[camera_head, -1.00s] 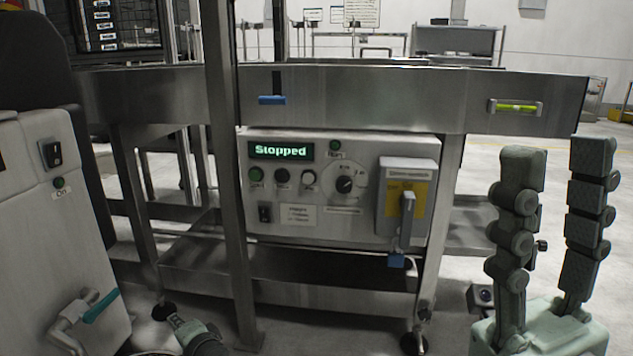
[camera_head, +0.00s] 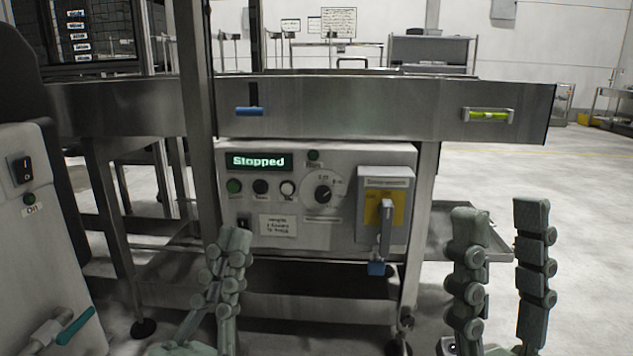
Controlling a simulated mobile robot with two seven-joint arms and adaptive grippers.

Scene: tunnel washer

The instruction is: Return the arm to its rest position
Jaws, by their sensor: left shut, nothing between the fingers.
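My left gripper (camera_head: 230,245) points upward at the lower middle-left, its fingers close together with nothing between them. It stands in front of the lower left of the grey control panel (camera_head: 335,235) and hides part of it. My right gripper (camera_head: 500,215) points upward at the lower right. Its two fingers are wide apart and the space between them is empty. The panel's green display (camera_head: 258,162) reads "Stopped".
A steel beam (camera_head: 350,108) runs across above the panel, with a steel post (camera_head: 199,100) to the left. A white cabinet (camera_head: 45,240) with a teal-handled lever (camera_head: 75,326) stands at the far left. Open floor (camera_head: 580,220) lies at the right.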

